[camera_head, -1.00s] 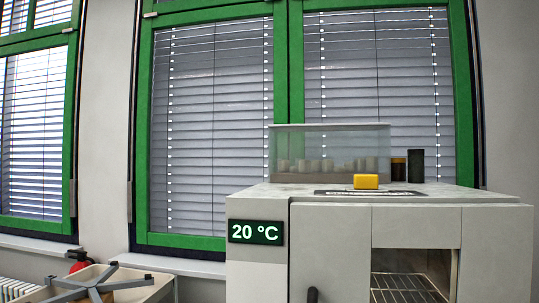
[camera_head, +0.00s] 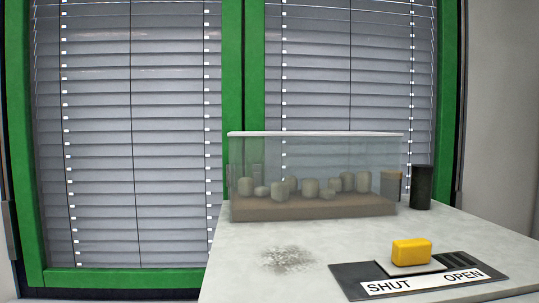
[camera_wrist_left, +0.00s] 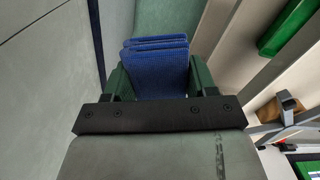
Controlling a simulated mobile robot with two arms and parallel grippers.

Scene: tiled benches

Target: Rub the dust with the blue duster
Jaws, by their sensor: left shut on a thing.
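The dust (camera_head: 288,259) is a pale grey speckled patch on the light bench top, in front of the glass tank in the head view. The blue duster (camera_wrist_left: 158,62) is a folded blue cloth in the left wrist view. My left gripper (camera_wrist_left: 155,80) is shut on the duster, with a green finger on each side of it. Neither gripper shows in the head view, and the duster is not seen there. My right gripper is not in view.
A glass tank (camera_head: 312,208) with several stones stands behind the dust. To the right is a plate marked SHUT and OPEN (camera_head: 350,281) with a yellow block (camera_head: 411,251) on it. A dark cylinder (camera_head: 421,187) stands at the back right.

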